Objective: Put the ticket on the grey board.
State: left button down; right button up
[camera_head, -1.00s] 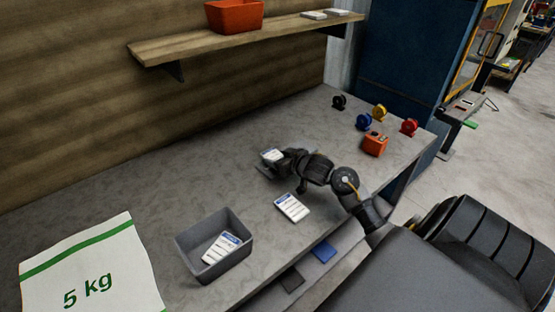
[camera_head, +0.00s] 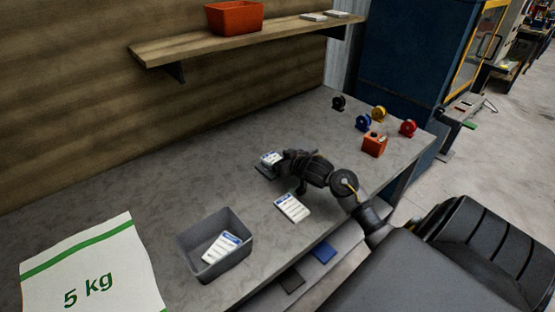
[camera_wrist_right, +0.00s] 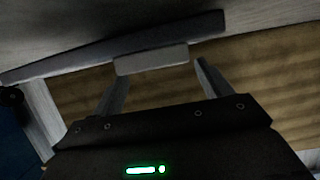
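A white ticket (camera_head: 271,158) with a blue band is at the tips of my right gripper (camera_head: 275,163), over the middle of the bench. In the right wrist view the ticket (camera_wrist_right: 152,60) shows edge-on as a pale block by the tips of the two spread fingers (camera_wrist_right: 160,70). Whether they press on it is unclear. The grey board (camera_wrist_right: 75,60) is a dark slanting strip behind the ticket. It also shows beneath the ticket in the head view (camera_head: 264,173), mostly hidden. Whether ticket and board touch is unclear. My left gripper is not in view.
Another ticket (camera_head: 292,207) lies on the bench (camera_head: 150,210) near its front edge. A grey bin (camera_head: 186,251) holds more tickets. A white 5 kg sack (camera_head: 90,265) lies at left. Several spools (camera_head: 379,113) and an orange box (camera_head: 374,145) stand at the far right.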

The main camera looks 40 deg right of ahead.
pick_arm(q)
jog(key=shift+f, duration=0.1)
pick_arm(e)
jog(key=shift+s+a+f, duration=0.1)
jog(key=shift+a+f, duration=0.05)
jog(key=shift+f, duration=0.3)
jog(key=shift+s+a+f, duration=0.1)
jog(key=shift+a+f, duration=0.05)
jog(key=shift+f, duration=0.25)
jog(key=shift+r, duration=0.2)
jog(key=v, duration=0.3)
jog(key=r+p+v, duration=0.1)
jog(key=v, duration=0.6)
jog(key=shift+w+d+r+p, duration=0.1)
jog(key=shift+d+r+p, duration=0.15)
jog(key=shift+d+p, duration=0.1)
jog(key=shift+v, duration=0.9)
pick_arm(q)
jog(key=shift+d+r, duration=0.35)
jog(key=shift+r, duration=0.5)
pick_arm(e)
jog(key=shift+r, duration=0.1)
